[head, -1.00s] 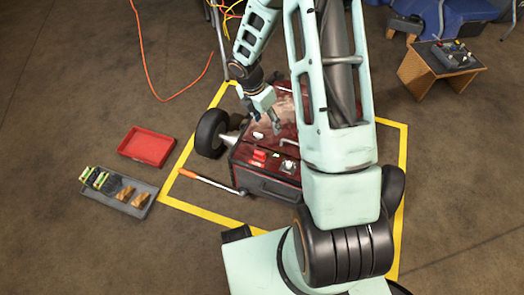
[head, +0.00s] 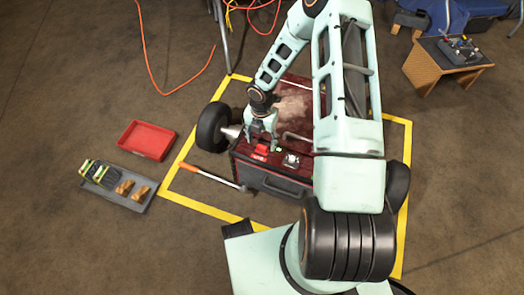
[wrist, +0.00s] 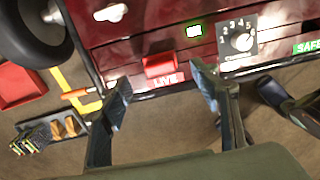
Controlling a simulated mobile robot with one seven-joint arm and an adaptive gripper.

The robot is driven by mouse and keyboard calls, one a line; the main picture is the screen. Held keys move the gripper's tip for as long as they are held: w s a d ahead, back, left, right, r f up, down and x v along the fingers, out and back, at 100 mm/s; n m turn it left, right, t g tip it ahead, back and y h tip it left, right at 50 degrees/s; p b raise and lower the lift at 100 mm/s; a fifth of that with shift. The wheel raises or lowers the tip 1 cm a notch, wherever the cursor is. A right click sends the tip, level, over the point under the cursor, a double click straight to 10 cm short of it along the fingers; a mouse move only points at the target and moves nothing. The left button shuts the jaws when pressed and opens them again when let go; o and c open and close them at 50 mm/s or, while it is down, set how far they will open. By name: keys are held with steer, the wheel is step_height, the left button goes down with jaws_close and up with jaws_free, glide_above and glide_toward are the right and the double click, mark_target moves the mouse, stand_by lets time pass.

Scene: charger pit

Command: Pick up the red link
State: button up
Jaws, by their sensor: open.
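The red link (wrist: 158,64) is a small red block at the near edge of the dark red machine, just above a red "LIVE" label (wrist: 165,79) in the wrist view. In the head view the link (head: 261,148) shows just below my gripper (head: 263,132). In the wrist view my gripper (wrist: 162,83) is open and empty. Its two fingers lie left and right of the link in the picture, apart from it. I cannot tell the height left between the fingertips and the link.
An empty red tray (head: 146,140), a grey tray (head: 137,206) with several items and an orange-handled bar (head: 211,176) lie left on the floor.

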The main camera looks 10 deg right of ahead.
mark_target(262, 146)
step_height(262, 146, down, 5)
steer(key=shift+w+d+r+b, duration=0.1)
steer(key=shift+r+b, duration=0.1)
steer(key=shift+b, duration=0.75)
steer(key=shift+r, duration=0.1)
steer(key=c, duration=1.4)
